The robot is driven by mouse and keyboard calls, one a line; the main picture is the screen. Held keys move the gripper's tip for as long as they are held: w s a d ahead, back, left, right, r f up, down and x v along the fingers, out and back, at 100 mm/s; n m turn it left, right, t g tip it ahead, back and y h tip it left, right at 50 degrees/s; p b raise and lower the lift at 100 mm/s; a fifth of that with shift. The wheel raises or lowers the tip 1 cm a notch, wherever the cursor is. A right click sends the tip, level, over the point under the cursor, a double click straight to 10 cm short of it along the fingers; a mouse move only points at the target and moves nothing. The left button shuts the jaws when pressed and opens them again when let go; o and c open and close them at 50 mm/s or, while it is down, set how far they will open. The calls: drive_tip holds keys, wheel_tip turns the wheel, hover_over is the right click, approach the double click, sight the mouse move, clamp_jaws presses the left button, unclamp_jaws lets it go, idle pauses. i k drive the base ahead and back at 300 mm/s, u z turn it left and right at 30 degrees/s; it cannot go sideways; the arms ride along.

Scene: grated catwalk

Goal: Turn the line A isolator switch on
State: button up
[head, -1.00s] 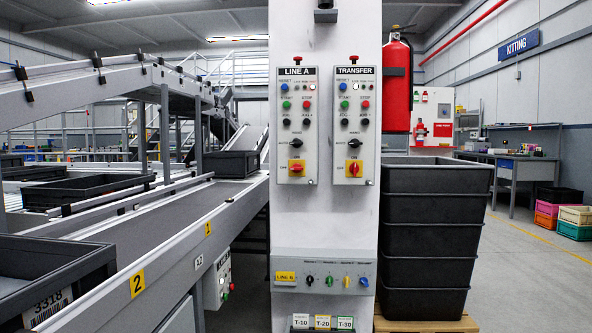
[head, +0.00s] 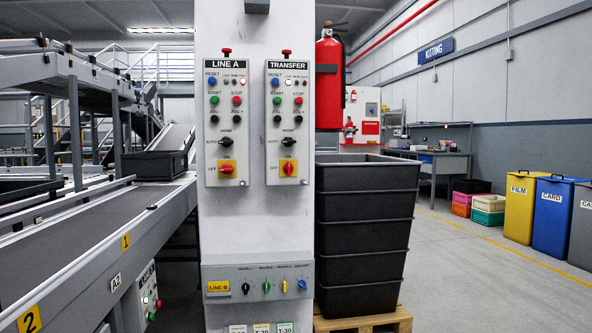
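The LINE A panel (head: 226,121) is a grey upright box on the left of the white column's face. Its isolator switch (head: 227,169) is a red rotary handle on a yellow plate near the bottom, with OFF marked at left and ON above. The handle appears to lie sideways, toward OFF, but it is small. A black mode selector (head: 226,142) sits above it. Nothing covers the panel. My gripper is not in view.
A similar TRANSFER panel (head: 288,121) with its own red isolator (head: 288,168) is close beside it. A LINE B strip (head: 258,284) with small knobs is below. Stacked black crates (head: 364,225) stand right of the column (head: 258,228), a conveyor (head: 98,235) left. Floor is open at right.

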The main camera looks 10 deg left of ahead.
sight(227, 169)
drive_tip(key=z, duration=0.3)
drive_tip(key=i, duration=1.9)
drive_tip(key=u, duration=2.15)
